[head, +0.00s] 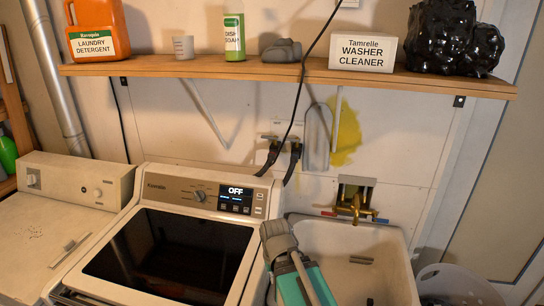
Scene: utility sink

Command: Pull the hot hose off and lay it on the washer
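The washer (191,199) stands at the centre left, its dark glass lid (170,255) shut and its display reading OFF. Two dark hose or plug ends (272,154) (295,156) hang at the wall behind the washer's right rear corner; I cannot tell which is hot. A brass faucet (355,204) is on the wall above the sink, with a red part on its left and a blue part on its right. No hose clearly shows on the faucet. My gripper is not recognisable in the head view.
A wooden shelf (200,70) with bottles and boxes overhangs the washer. A black cable (305,62) crosses it. A white sink (395,265) is right of the washer. A grey and teal object (303,285), unclear, covers the sink's left edge. The lid is mostly clear.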

